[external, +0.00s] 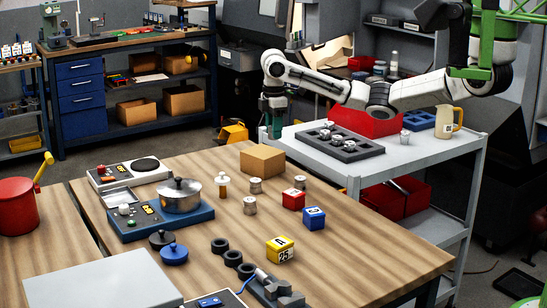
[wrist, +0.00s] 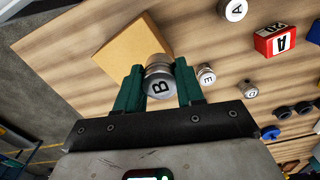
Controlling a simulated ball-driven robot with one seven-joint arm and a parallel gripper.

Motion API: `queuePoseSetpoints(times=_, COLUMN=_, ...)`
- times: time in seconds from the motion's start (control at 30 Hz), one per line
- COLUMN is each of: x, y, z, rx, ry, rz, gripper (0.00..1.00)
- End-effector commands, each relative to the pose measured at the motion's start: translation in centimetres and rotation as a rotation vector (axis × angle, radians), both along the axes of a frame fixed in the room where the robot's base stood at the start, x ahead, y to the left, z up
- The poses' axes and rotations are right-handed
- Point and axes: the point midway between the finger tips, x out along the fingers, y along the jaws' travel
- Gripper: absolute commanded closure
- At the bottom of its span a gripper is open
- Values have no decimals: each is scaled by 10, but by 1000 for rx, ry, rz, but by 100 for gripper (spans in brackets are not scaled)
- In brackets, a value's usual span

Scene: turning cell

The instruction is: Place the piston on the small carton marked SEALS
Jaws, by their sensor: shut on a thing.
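My gripper (external: 272,122) is raised above the far edge of the wooden table in the external view. In the wrist view its two green fingers (wrist: 159,70) are shut on a silver piston (wrist: 160,86) with a black B on its top. The held piston cannot be made out clearly in the external view. A plain tan carton (external: 262,159) stands on the table below the gripper. In the wrist view the carton (wrist: 130,52) lies just beyond the fingers, partly hidden by them and the piston. No SEALS marking is readable on it.
Loose silver cylinders (external: 250,205) stand near the carton, with a red block (external: 293,199) and a blue block (external: 314,217) to their right. A pot (external: 180,195) stands left. The grey cart (external: 420,150) behind holds a dark tray of pistons (external: 340,146) and a jug (external: 447,122).

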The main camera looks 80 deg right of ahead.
Motion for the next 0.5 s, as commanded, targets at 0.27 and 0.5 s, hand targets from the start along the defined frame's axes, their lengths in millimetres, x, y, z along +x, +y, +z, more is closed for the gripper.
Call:
queuePoseSetpoints(times=0.27, x=18, y=-4, z=-18, rx=-1, ry=-2, rz=-2, gripper=95)
queuePoseSetpoints(times=0.5, x=21, y=-7, z=-41, rx=-3, ry=-1, rz=-3, gripper=95)
